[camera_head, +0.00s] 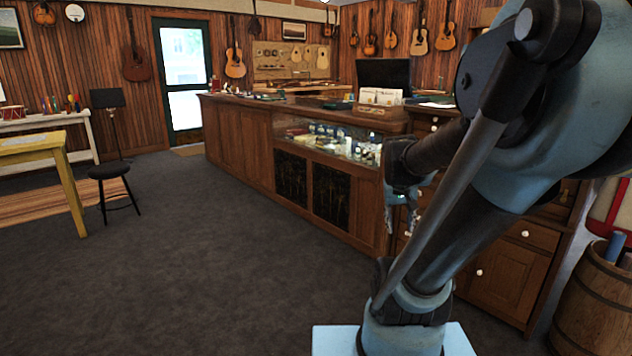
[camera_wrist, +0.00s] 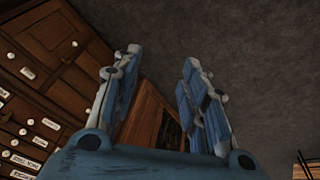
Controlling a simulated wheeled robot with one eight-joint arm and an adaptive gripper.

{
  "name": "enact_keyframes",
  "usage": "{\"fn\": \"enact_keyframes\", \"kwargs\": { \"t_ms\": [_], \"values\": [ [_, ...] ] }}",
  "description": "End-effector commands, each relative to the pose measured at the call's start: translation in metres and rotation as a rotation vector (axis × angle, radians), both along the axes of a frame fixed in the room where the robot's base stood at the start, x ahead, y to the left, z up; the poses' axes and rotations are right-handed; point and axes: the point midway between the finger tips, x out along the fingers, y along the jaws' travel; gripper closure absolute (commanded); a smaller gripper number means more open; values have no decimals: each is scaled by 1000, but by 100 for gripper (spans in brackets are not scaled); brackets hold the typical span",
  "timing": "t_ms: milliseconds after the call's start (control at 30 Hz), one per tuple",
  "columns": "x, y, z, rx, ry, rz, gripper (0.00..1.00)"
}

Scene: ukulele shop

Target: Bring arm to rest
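My arm fills the right side of the head view, folded in front of the wooden counter (camera_head: 240,136). My gripper (camera_wrist: 162,56) shows in the wrist view with its two blue fingers apart and nothing between them. In the head view only a small part of the gripper shows beside the counter's end, and the arm hides the rest. In the wrist view, a wooden cabinet with labelled drawers (camera_wrist: 45,60) is to the left of the fingers. Dark floor (camera_wrist: 250,60) lies beyond and to the right.
A glass display case (camera_head: 330,140) forms part of the counter. A barrel (camera_head: 592,305) stands at the right edge. A black stool (camera_head: 110,171) and a yellow table (camera_head: 62,165) stand at the left. The carpet (camera_head: 190,270) between them and the counter is clear.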

Motion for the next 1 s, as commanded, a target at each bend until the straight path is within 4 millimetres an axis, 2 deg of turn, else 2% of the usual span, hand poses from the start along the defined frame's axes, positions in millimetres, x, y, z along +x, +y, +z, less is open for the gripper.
{"fn": "enact_keyframes", "kwargs": {
  "t_ms": [33,300,500,667,1000],
  "values": [
    [-13,6,-5,13,9,12,60],
    [-75,37,-31,86,61,78,60],
    [-105,52,-48,127,89,116,60],
    [-115,57,-53,141,101,128,60],
    [-116,57,-53,141,101,130,60]
  ]
}}
